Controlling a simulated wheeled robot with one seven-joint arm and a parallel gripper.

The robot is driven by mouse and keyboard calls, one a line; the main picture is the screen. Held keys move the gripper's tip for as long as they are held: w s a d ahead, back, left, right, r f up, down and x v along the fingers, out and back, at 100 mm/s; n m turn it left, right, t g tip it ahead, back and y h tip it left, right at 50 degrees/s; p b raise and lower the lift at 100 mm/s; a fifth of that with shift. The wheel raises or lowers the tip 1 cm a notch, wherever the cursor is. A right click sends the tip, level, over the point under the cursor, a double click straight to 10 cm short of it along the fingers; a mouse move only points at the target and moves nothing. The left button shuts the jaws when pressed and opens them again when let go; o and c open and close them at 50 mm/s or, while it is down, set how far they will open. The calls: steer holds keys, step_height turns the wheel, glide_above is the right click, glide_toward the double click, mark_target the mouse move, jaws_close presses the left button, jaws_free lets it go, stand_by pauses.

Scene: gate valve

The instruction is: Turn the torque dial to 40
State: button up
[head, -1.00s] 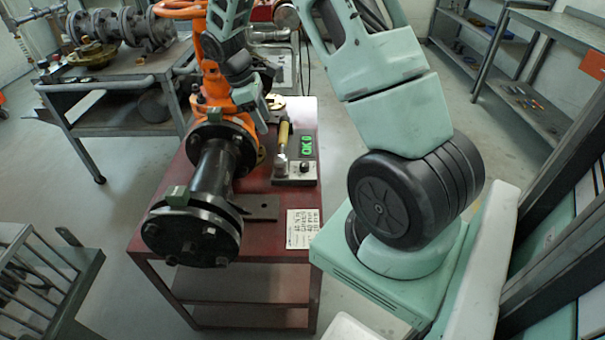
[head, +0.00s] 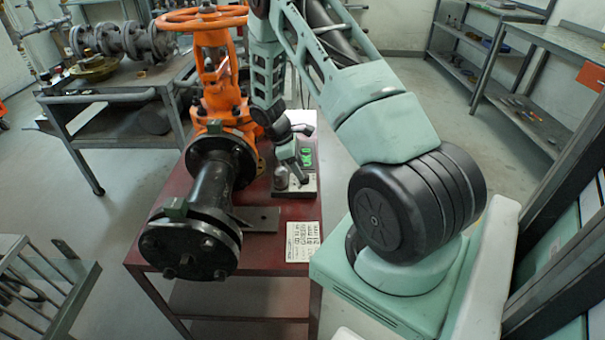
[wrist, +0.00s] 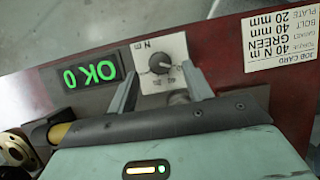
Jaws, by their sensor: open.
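The torque dial (wrist: 160,63) is a small black knob on a pale plate marked "N m" in the wrist view. Its setting is too small to read. My gripper (wrist: 160,85) is open, with one grey finger to each side and slightly below the dial in that view. I cannot tell whether the fingers touch it. In the head view my gripper (head: 303,176) is over the dial box, and the dial is hard to make out there. A green display (wrist: 92,76) beside the dial reads "OK 0". The job card (wrist: 280,30) reads 40 N m.
The orange gate valve (head: 213,75) and its black flanged pipe (head: 212,190) stand left of my gripper on the red table (head: 270,263). The table is clear around the job card.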

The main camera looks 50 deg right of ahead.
steer(key=shift+x, duration=1.75)
steer(key=c, duration=1)
steer(key=shift+o, duration=0.2)
steer(key=shift+m, duration=0.3)
steer(key=m+y, duration=0.1)
steer(key=m, duration=0.2)
steer(key=shift+w+d+y+p, duration=0.1)
steer(key=shift+y+p, duration=0.2)
steer(key=shift+d+m+g+y, duration=0.15)
steer(key=shift+m+y, duration=0.3)
steer(key=shift+m, duration=0.8)
steer(key=shift+m+g+y, duration=0.15)
steer(key=shift+m+y, duration=0.3)
steer(key=shift+m, duration=0.8)
